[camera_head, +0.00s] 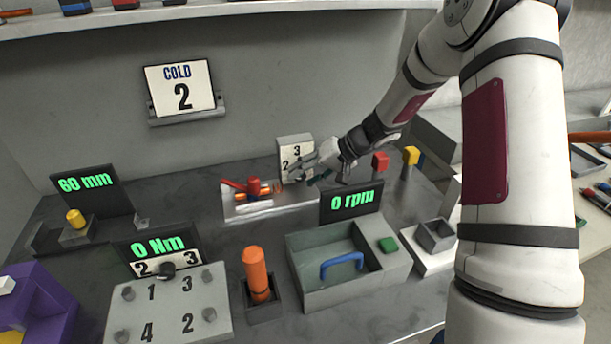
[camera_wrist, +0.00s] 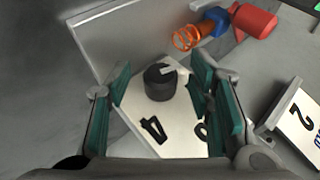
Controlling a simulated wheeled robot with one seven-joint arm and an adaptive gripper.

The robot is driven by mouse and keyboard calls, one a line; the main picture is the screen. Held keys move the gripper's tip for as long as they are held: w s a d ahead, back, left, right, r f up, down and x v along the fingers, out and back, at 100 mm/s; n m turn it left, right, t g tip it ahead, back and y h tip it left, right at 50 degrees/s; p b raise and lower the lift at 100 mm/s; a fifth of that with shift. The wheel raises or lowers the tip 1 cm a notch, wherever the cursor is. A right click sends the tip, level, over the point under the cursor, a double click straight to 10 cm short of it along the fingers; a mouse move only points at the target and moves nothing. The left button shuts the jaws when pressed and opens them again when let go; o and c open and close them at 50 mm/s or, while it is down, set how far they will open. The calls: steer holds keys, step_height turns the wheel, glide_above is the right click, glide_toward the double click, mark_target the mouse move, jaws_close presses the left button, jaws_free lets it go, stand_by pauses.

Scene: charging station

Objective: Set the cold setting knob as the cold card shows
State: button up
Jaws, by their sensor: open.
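The cold card (camera_head: 180,88) stands on a wall ledge and shows a black 2 under the blue word COLD. It also shows at the right edge of the wrist view (camera_wrist: 295,122). The dark round knob (camera_wrist: 158,84) has a pale pointer mark towards the upper right in the wrist view. It sits on a white dial plate (camera_wrist: 178,146) with a 4 and a partly hidden numeral. In the head view the plate (camera_head: 295,148) shows 3 and 2, and my gripper hides the knob. My gripper (camera_head: 314,170) is open, its green-padded fingers (camera_wrist: 160,78) on either side of the knob, contact unclear.
A tray with red and orange parts (camera_head: 253,188) lies in front of the dial. The 0 rpm display (camera_head: 351,202) stands close below my gripper. Red (camera_head: 380,161) and yellow (camera_head: 411,156) blocks stand to the right. A grey bin with a blue handle (camera_head: 342,264) is nearer.

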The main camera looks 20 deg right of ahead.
jaws_close()
steer(key=shift+w+d+f+y+b, duration=0.1)
steer(key=shift+f+y+b, duration=0.3)
steer(key=shift+b, duration=0.6)
steer(key=shift+r+m+t+y+b, duration=0.2)
steer(key=shift+m+t+y+b, duration=0.1)
steer(key=shift+y+b, duration=0.6)
jaws_free()
steer(key=v, duration=1.2)
